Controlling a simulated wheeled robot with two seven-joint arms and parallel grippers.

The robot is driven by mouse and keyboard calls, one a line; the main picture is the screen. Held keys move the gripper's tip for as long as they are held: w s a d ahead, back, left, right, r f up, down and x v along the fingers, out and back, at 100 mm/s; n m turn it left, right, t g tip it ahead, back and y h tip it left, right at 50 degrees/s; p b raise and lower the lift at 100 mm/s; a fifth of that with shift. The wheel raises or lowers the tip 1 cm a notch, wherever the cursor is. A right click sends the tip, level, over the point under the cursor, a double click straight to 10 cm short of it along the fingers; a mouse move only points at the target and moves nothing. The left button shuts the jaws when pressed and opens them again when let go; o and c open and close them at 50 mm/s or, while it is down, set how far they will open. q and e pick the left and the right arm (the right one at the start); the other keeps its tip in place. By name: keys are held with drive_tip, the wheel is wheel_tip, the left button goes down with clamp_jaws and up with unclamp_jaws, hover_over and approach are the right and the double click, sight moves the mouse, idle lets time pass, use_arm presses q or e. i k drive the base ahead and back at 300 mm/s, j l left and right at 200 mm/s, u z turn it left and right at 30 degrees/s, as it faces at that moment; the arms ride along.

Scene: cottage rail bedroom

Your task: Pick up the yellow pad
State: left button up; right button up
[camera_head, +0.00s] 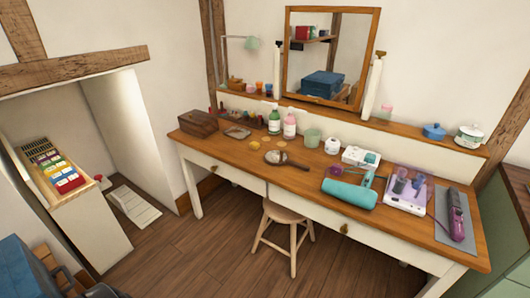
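The yellow pad (255,142) seems to be the small flat yellow piece lying on the wooden dressing table (225,154), left of centre. It lies just behind and left of a round hand mirror (275,157) with a dark handle, apart from it. The pad is very small in this view, so its shape is hard to tell. Neither of my grippers can be made out in the head view.
Bottles (274,122) stand behind the pad, and a wooden box (198,123) is to its left. A teal roll (349,194) and a purple styling tool (456,215) lie to the right. A wooden stool (289,214) stands under the table.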

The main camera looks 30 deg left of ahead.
sight(254, 145)
drive_tip(key=i+j, duration=0.15)
drive_tip(key=j, duration=0.2)
drive_tip(key=i+j, duration=0.15)
drive_tip(key=j, duration=0.2)
drive_tip(key=i+j, duration=0.2)
drive_tip(key=j, duration=0.15)
drive_tip(key=i+j, duration=0.15)
drive_tip(key=j, duration=0.2)
drive_tip(key=i+j+u, duration=0.1)
drive_tip(key=j, duration=0.25)
drive_tip(key=i, duration=0.05)
